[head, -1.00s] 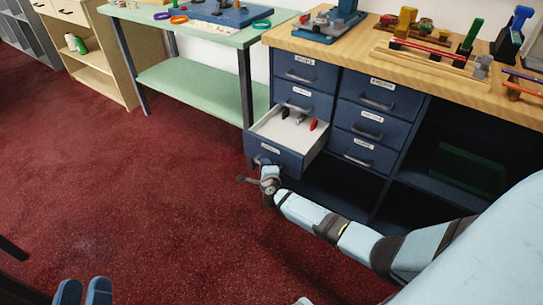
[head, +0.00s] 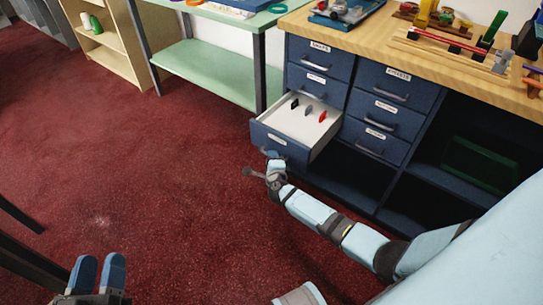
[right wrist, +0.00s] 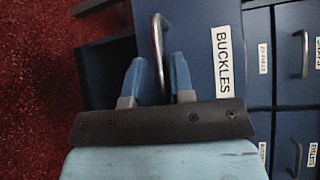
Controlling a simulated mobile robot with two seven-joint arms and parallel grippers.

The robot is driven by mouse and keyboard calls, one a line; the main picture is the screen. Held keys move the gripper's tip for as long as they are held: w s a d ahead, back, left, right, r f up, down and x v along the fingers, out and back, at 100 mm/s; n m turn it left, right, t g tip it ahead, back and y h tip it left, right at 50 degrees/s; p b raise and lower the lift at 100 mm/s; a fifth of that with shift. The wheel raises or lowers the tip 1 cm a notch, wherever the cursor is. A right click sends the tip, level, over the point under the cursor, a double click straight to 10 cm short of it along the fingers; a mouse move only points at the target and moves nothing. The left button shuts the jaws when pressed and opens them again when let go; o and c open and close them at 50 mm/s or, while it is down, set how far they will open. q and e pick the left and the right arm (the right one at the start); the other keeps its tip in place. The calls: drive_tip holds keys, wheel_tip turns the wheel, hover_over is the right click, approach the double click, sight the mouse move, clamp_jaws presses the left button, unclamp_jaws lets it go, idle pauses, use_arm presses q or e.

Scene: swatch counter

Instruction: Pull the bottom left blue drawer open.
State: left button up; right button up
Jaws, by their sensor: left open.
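The bottom left blue drawer (head: 295,154) stands open in the head view, showing its pale interior. A black, a grey and a red item (head: 322,116) lie in it. In the right wrist view its front (right wrist: 196,58) is labelled BUCKLES. In the head view my right gripper (head: 268,166) is at the drawer front, and the grip itself is too small to judge. My left gripper (head: 98,274) is open and empty at the lower left, far from the drawer.
The blue cabinet has other shut drawers (head: 384,115) and dark open shelves, one with a green bin (head: 478,158). Its wooden top (head: 470,85) carries several items. A green table (head: 205,65) and a beige shelf (head: 125,65) stand to the left. The red carpet before the cabinet is clear.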

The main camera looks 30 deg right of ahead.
use_arm(q)
drive_tip(key=a+f+g+y+p, duration=0.3)
drive_tip(key=f, duration=0.5)
drive_tip(key=shift+s+g+p, duration=0.3)
drive_tip(key=shift+s, duration=0.15)
use_arm(e)
drive_tip(key=v, duration=1.2)
drive_tip(key=shift+s, duration=0.35)
drive_tip(key=shift+a, duration=0.1)
use_arm(q)
drive_tip(key=shift+r, duration=0.1)
